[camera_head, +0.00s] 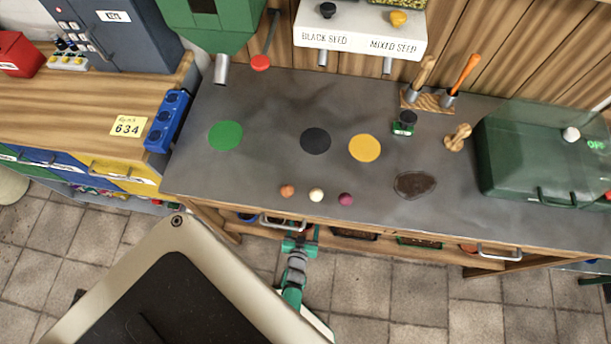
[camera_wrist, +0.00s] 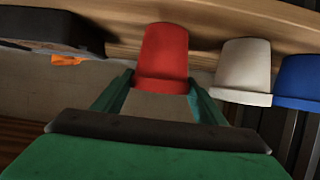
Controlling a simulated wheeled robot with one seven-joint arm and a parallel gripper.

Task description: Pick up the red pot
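The red pot (camera_wrist: 163,50) is in the upper middle of the wrist view, with its wider rim toward the bottom of the picture and its narrow end against a wooden board (camera_wrist: 215,22). My gripper (camera_wrist: 160,78) has its two green fingers apart, one on each side of the pot's rim. I cannot tell whether they touch it. In the head view my gripper (camera_head: 300,244) is below the workbench's front edge, by a metal drawer handle (camera_head: 284,224). The red pot is mostly hidden there.
A white pot (camera_wrist: 243,70) and a blue pot (camera_wrist: 298,82) stand close beside the red pot. A black tray (camera_wrist: 50,28) is on its other side. The grey workbench top (camera_head: 260,165) overhangs the shelf; small coloured balls (camera_head: 316,195) lie near its edge.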

